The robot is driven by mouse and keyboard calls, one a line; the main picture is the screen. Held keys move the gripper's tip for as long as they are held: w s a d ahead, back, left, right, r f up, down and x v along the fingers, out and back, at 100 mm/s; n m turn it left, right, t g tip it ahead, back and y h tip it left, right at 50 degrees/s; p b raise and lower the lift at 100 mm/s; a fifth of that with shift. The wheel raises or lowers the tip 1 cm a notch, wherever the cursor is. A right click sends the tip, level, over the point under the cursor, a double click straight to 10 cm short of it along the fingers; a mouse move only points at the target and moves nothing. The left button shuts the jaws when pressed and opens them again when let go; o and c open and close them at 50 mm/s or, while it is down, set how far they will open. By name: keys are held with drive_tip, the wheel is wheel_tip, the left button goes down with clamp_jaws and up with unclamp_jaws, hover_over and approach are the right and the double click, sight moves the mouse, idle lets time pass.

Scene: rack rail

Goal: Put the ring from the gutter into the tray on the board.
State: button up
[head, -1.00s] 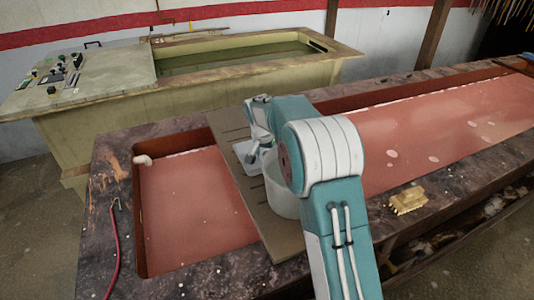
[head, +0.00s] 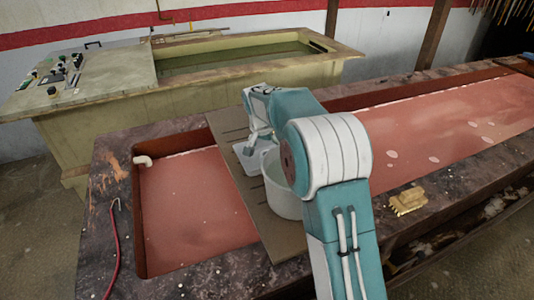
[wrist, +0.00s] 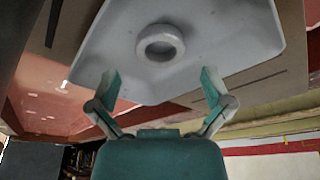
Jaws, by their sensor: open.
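The pale grey ring (wrist: 160,42) lies flat in the light grey tray (wrist: 225,30) in the wrist view. The tray (head: 243,151) also shows in part on the board (head: 265,222) in the head view, partly behind my arm. My gripper (wrist: 158,76) is open and empty, with its two teal-tipped fingers spread apart over the tray's edge, apart from the ring. In the head view my gripper (head: 254,142) is above the tray, and the ring cannot be made out there.
A white bucket (head: 283,203) stands on the board close beside my arm. The board spans a long trough of reddish liquid (head: 190,210). A yellow brush-like block (head: 408,201) lies on the right rim. A red hose (head: 114,250) hangs at the left. A greenish tank (head: 110,120) stands behind.

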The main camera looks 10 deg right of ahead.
drive_tip(key=s+r+n, duration=0.2)
drive_tip(key=s+r, duration=0.9)
drive_tip(key=r, duration=0.3)
drive_tip(key=s+f+n+t+y, duration=0.1)
drive_tip(key=s+f+n, duration=0.1)
drive_tip(key=s, duration=1.2)
drive_tip(key=s+f+n+t, duration=0.1)
drive_tip(key=s+n+t, duration=0.1)
drive_tip(key=s, duration=1.2)
drive_tip(key=shift+s+d+f+n+y, duration=0.4)
